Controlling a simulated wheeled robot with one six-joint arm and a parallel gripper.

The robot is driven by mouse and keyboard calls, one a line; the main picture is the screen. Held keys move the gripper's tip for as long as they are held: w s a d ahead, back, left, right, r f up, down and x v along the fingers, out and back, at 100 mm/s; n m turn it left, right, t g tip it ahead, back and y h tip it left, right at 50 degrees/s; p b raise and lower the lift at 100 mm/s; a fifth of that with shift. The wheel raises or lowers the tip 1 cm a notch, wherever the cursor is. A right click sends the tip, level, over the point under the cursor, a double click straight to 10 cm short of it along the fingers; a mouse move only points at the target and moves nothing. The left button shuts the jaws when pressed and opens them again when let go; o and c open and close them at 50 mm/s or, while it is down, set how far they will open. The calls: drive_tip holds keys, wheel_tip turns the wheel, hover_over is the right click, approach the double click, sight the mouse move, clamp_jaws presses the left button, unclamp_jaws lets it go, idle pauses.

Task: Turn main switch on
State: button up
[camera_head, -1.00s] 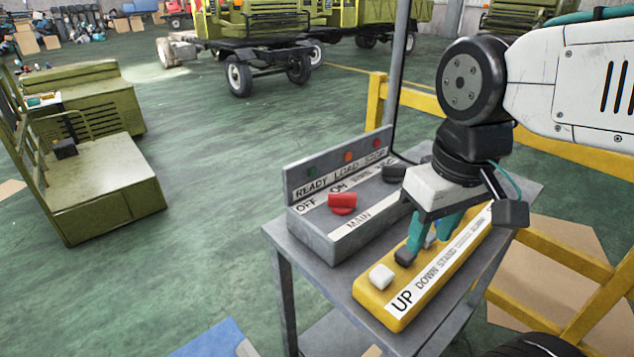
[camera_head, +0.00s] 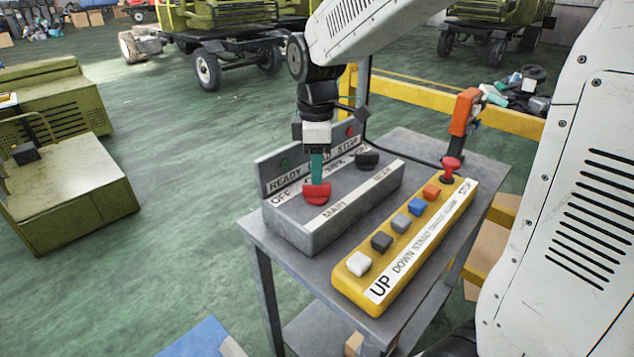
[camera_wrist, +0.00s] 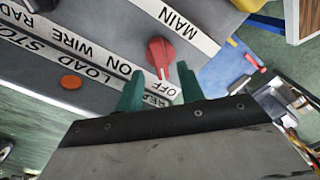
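The main switch is a red rotary knob (camera_head: 316,196) on the grey control box (camera_head: 330,227), above a white MAIN label (camera_head: 333,211). In the wrist view the red knob (camera_wrist: 159,54) has its near end beside the OFF label (camera_wrist: 163,88). My gripper (camera_head: 317,180) points down over the knob and covers part of it in the head view. In the wrist view the teal fingers of my gripper (camera_wrist: 161,72) are apart, with the knob's near end between them in the picture. I cannot tell whether they touch it.
A black knob (camera_head: 367,159) sits farther right on the grey box. A yellow button box (camera_head: 349,286) with several buttons lies in front. Both rest on a grey metal table (camera_head: 415,143). A yellow rail (camera_head: 430,96) stands behind. Green floor is open at left.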

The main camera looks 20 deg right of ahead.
sight(317, 191)
drive_tip(key=shift+f, duration=2.3)
clamp_jaws()
